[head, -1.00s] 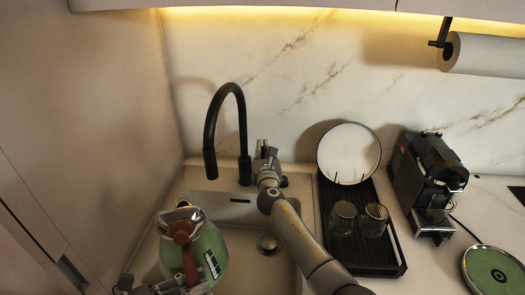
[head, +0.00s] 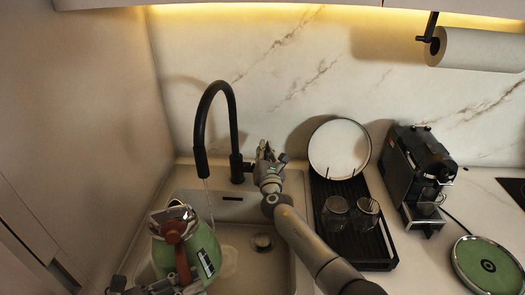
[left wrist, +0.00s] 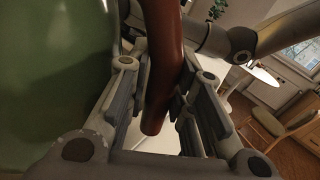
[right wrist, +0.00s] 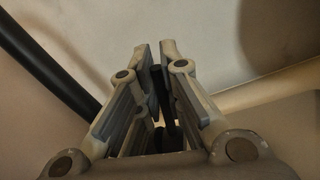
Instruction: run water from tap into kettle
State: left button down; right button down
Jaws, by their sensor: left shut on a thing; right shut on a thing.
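The green kettle (head: 207,243) with a brown handle (head: 181,262) is in the sink at the lower left of the head view, its metal-rimmed top upward. My left gripper (head: 176,288) is shut on the handle, which also shows between its fingers in the left wrist view (left wrist: 160,75). The black tap (head: 199,130) arches above. A thin water stream (head: 208,190) falls from its spout near the kettle's top right; I cannot tell whether it enters the opening. My right gripper (head: 265,156) is at the tap's right side, shut on a dark lever (right wrist: 158,90).
The sink (head: 235,238) has a drain (head: 262,242) right of the kettle. To the right stand a black rack (head: 375,250) with two glasses (head: 336,211) and a plate (head: 339,148), a coffee machine (head: 415,170) and a round green-topped item (head: 487,266). A wall is close on the left.

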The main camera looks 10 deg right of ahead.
pick_arm(q)
jog(key=shift+r, duration=0.25)
pick_arm(e)
jog(key=c, duration=1.5)
grip_release()
jog(key=shift+c, duration=0.2)
jog(key=s+a+f, duration=0.1)
jog(key=s, duration=1)
jog(key=shift+s+a, duration=0.25)
jog(key=shift+s, duration=0.15)
